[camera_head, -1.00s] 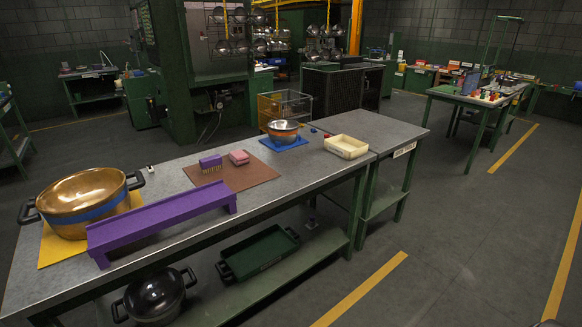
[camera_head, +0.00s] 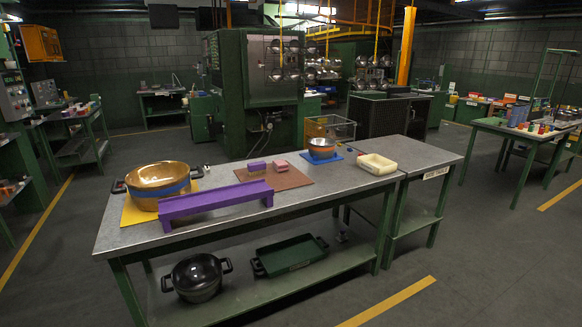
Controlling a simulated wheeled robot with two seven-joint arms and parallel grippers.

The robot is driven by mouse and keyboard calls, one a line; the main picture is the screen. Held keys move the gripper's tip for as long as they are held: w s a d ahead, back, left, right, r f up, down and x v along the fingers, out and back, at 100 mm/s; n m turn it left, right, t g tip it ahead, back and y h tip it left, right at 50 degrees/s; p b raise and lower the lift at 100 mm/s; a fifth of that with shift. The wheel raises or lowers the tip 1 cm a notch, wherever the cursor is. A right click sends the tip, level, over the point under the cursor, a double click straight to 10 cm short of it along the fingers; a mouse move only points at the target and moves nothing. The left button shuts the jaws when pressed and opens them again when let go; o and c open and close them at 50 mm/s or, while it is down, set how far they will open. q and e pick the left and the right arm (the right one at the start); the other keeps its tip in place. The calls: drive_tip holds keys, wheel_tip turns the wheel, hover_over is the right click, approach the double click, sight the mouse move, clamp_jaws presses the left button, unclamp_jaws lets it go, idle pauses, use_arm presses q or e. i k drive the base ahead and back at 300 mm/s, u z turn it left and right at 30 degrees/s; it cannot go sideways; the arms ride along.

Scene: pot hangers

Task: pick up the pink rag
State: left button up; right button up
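A small folded pink rag (camera_head: 280,164) lies on a brown mat (camera_head: 291,181) on the long grey workbench. A purple brush (camera_head: 257,167) lies on the same mat, just left of the rag and apart from it. Neither of my grippers shows in the head view, so nothing is seen touching the rag. The rag is in plain sight.
A purple rack (camera_head: 216,201) lies along the workbench's (camera_head: 330,190) front edge. A large copper pot (camera_head: 159,180) stands on a yellow mat at the left. Open floor lies in front.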

sight(280, 166)
drive_tip(key=z, duration=0.7)
drive_tip(key=i, duration=1.05)
drive_tip(key=z, duration=0.7)
drive_tip(key=i, duration=1.3)
drive_tip(key=u, duration=0.75)
drive_tip(key=i, duration=0.85)
drive_tip(key=u, duration=1.15)
drive_tip(key=i, duration=0.45)
drive_tip(key=u, duration=0.45)
